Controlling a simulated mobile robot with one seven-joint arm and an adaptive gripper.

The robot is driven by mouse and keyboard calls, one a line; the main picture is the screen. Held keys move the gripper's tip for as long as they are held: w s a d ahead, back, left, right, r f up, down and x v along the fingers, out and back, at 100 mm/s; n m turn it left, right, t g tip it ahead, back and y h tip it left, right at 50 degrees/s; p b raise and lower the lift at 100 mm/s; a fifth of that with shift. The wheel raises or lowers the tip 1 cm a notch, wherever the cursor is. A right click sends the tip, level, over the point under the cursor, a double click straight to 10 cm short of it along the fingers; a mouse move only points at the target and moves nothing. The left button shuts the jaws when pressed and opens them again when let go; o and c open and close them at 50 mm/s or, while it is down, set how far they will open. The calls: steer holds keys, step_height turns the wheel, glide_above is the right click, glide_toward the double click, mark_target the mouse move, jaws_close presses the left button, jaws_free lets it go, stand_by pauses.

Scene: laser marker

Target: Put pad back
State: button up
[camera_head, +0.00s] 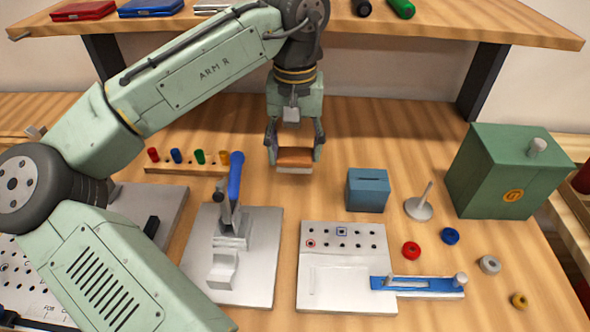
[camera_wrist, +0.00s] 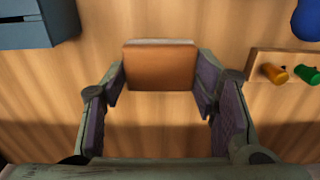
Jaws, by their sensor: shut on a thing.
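The pad (camera_head: 295,155) is a small flat block with an orange-brown top and a pale lower edge. My gripper (camera_head: 295,150) is shut on it, one finger at each side. The wrist view shows the pad (camera_wrist: 160,68) between the fingertips of my gripper (camera_wrist: 161,82), its brown face towards the camera. It is over the back middle of the table; I cannot tell whether its underside touches the wood.
A rack of coloured pegs (camera_head: 190,168) stands to the left. A toggle clamp (camera_head: 232,235), a blue slotted box (camera_head: 367,190), a metal plate with holes (camera_head: 345,285) and a green box (camera_head: 505,170) stand nearer. A shelf (camera_head: 460,28) spans the back. Bare wood surrounds the pad.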

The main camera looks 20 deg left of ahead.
mark_target(295, 152)
step_height(295, 152, down, 4)
steer(key=b, duration=0.3)
steer(key=shift+b, duration=0.3)
steer(key=shift+r, duration=0.2)
steer(key=shift+f, duration=0.1)
steer(key=o, duration=1)
steer(key=shift+o, duration=0.2)
step_height(295, 152, up, 12)
steer(key=shift+r, duration=0.1)
